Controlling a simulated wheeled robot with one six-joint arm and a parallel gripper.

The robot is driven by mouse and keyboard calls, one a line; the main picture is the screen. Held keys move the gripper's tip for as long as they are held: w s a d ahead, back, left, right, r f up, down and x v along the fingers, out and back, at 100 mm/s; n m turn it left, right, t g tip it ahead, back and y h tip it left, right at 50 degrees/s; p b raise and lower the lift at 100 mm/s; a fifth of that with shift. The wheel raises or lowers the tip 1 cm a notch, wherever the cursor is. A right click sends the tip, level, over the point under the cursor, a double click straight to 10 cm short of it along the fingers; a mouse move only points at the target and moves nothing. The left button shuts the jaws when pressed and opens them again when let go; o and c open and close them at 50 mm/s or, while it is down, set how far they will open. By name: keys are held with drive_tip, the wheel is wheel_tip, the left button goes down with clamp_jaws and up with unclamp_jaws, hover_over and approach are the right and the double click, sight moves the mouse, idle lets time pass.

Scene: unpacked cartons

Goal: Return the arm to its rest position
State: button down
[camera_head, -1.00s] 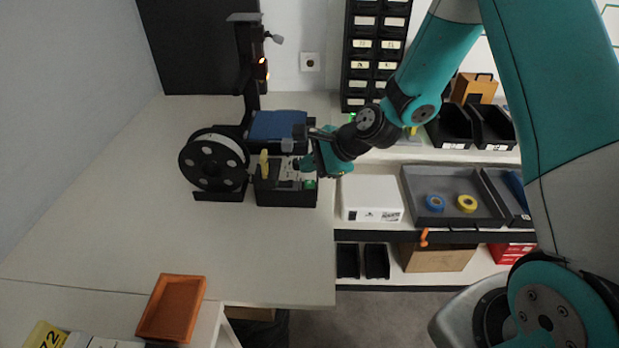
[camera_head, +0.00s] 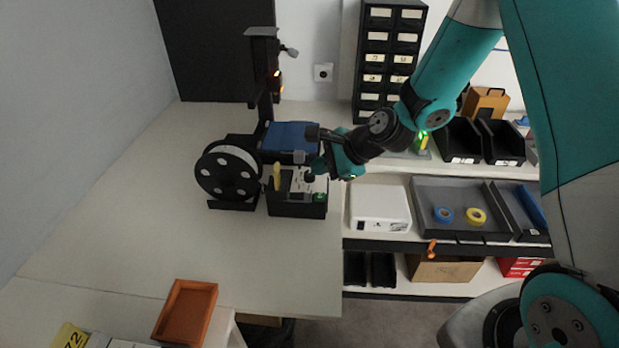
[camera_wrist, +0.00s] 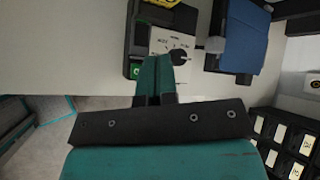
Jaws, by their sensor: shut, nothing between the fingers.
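My teal arm reaches in from the right in the head view. My gripper (camera_head: 318,167) hangs above the right end of a black machine (camera_head: 290,208) on the white table. In the wrist view my gripper's two teal fingers (camera_wrist: 155,78) are pressed together with nothing between them. Just beyond them is the machine's white panel with a black knob (camera_wrist: 180,57) and a green button (camera_wrist: 135,70).
A white-and-black spool (camera_head: 228,173) and a blue pad (camera_head: 291,137) adjoin the machine. A shelf holds a white box (camera_head: 379,208) and a grey tray (camera_head: 424,228) with tape rolls. An orange tray (camera_head: 186,312) sits at front left. The table's left part is clear.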

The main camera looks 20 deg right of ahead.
drive_tip(key=s+a+r+n+g, duration=0.3)
drive_tip(key=s+a+r+n, duration=0.3)
drive_tip(key=s+r+n, duration=0.45)
drive_tip(key=s+d+r+n+g+h, duration=0.1)
drive_tip(key=s+r+n, duration=0.1)
drive_tip(key=s+n, duration=0.5)
drive_tip(key=s+r+n+g+h+b, duration=0.1)
drive_tip(key=s+r+n+g, duration=0.1)
drive_tip(key=s+n, duration=0.5)
drive_tip(key=s+r, duration=0.1)
drive_tip(key=s, duration=0.2)
drive_tip(key=shift+d+r+h, duration=0.35)
drive_tip(key=shift+h, duration=0.05)
